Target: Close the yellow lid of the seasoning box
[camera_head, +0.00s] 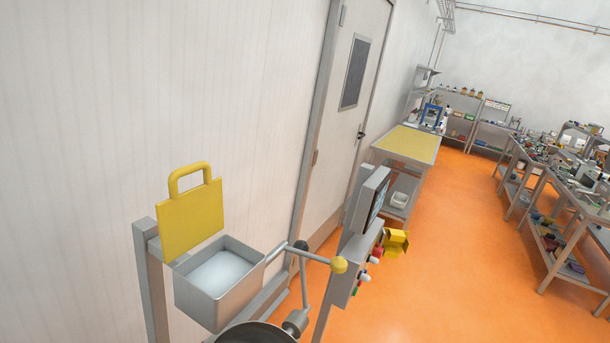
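The yellow lid (190,221) of the seasoning box stands open and upright, slightly tilted, along the back left edge of the box. It is a flat yellow plate with a looped yellow handle (190,168) at its top. The grey metal seasoning box (212,304) is open at the top, with white material (219,270) inside. My gripper is not visible in this view, so its opening and its distance from the lid cannot be told.
A lever with a yellow ball knob (338,265) stands right of the box, above a dark round part (258,333). A control panel (368,203) with coloured knobs is further right. A pale wall is behind the lid; orange floor (455,215) is open at right, before cluttered benches.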

